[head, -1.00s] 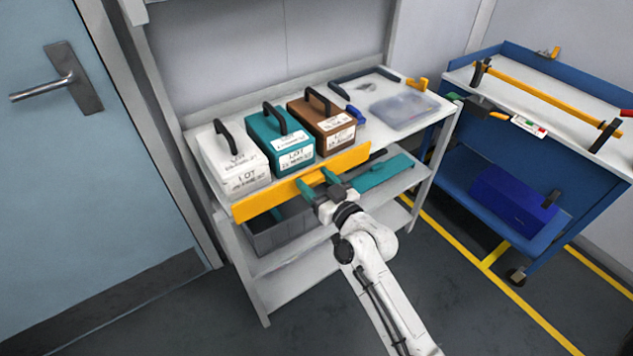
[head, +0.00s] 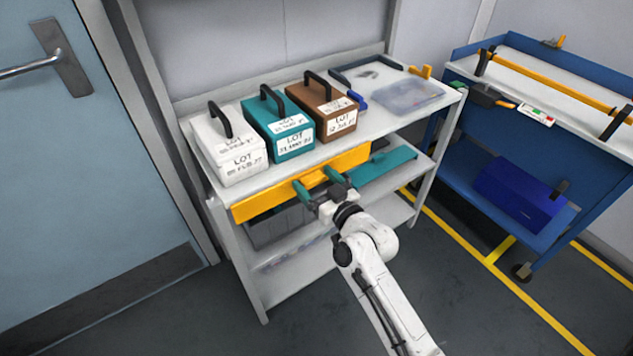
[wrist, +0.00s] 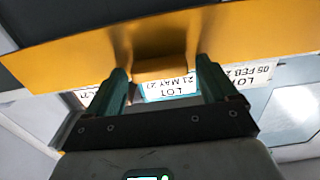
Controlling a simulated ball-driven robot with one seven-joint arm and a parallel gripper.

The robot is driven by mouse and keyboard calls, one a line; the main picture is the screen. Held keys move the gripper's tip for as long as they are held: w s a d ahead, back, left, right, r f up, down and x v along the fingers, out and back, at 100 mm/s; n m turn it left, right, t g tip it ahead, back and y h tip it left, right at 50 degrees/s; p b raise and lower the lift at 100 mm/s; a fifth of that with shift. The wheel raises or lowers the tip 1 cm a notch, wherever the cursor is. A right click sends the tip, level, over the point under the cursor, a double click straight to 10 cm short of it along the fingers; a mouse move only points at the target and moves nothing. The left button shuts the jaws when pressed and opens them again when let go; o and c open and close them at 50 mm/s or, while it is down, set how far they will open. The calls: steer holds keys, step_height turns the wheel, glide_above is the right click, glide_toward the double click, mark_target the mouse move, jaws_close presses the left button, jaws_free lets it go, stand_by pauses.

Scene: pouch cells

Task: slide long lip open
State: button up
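The long lip is a yellow-orange bar (head: 268,203) along the front edge of the shelf's top board (head: 190,140). It also fills the upper part of the wrist view (wrist: 60,62), with a raised block (wrist: 160,67) near its middle. My gripper (head: 318,184) is at the front of the lip, its two green fingers on either side of that block. In the wrist view its fingers (wrist: 161,82) stand apart, with narrow gaps beside the block. It looks open; whether either finger touches the block, I cannot tell.
White (head: 228,155), teal (head: 280,130) and brown (head: 325,105) boxes with black handles stand behind the lip. A clear lidded tray (head: 408,97) lies to their right. A grey bin (head: 275,230) is below. A blue cart (head: 480,145) stands at right, a door (head: 90,180) at left.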

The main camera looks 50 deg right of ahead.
steer(key=b+v, duration=0.1)
steer(key=v, duration=0.9)
steer(key=shift+s+a, duration=0.1)
steer(key=shift+s, duration=0.3)
stand_by(0.3)
steer(key=s+a+f+n+g+y+p, duration=0.1)
steer(key=a+f+n+g+y+p, duration=0.15)
steer(key=a, duration=0.25)
steer(key=s+a+f+n+g+y+p, duration=0.1)
steer(key=a+g+y+p, duration=0.1)
steer(key=a+g+y, duration=0.15)
steer(key=s+a+g+p, duration=0.1)
steer(key=s+g, duration=0.2)
steer(key=s, duration=0.1)
steer(key=s+a+g+p, duration=0.1)
steer(key=s+g+p, duration=0.1)
steer(key=s+g, duration=0.2)
steer(key=s+a+g+h+p, duration=0.1)
steer(key=s+g, duration=0.2)
steer(key=s, duration=0.3)
steer(key=shift+a+r+m, duration=0.25)
steer(key=shift+r+m, duration=0.1)
steer(key=shift+r, duration=0.05)
